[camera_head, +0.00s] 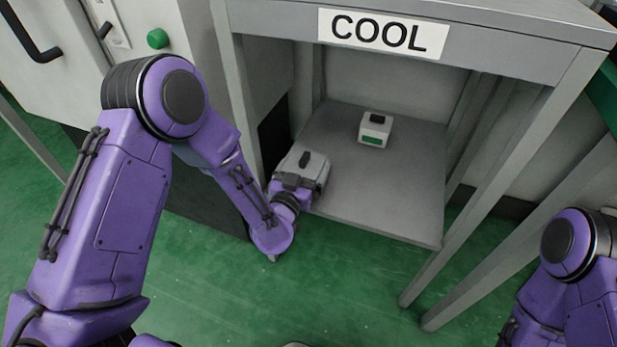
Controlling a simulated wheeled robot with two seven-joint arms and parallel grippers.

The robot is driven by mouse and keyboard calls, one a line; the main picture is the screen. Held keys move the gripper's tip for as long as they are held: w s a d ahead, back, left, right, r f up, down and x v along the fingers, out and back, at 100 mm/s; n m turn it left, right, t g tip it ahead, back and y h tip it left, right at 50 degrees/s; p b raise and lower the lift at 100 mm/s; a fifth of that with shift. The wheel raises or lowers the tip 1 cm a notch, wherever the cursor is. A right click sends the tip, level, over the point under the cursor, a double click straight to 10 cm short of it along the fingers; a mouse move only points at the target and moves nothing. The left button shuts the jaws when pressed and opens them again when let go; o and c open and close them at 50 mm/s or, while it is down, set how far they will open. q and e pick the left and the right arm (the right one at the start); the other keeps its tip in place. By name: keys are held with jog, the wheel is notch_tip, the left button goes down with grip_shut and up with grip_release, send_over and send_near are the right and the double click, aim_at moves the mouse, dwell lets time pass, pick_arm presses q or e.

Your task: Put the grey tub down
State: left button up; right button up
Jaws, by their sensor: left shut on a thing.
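The grey tub (308,160), a grey box shape with a dark handle on top, is at the left front of the grey shelf (400,190) under the COOL sign. My left gripper (296,183) reaches in from the front left and is shut on the tub. The gripper and wrist hide the tub's near lower side, so I cannot tell whether the tub touches the shelf. My right gripper is out of view; only part of my right arm shows at the lower right.
A small white box (375,130) with a black top piece and green label stands farther back on the shelf. The shelf's middle and right are clear. Frame legs (490,190) stand at the right. A cabinet with a green button (157,39) is at the left.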

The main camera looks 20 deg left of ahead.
pick_arm(q)
jog(key=shift+f, duration=0.75)
jog(key=shift+r, duration=0.25)
jog(key=shift+f, duration=0.15)
jog(key=o, duration=0.8)
jog(key=shift+c, duration=0.2)
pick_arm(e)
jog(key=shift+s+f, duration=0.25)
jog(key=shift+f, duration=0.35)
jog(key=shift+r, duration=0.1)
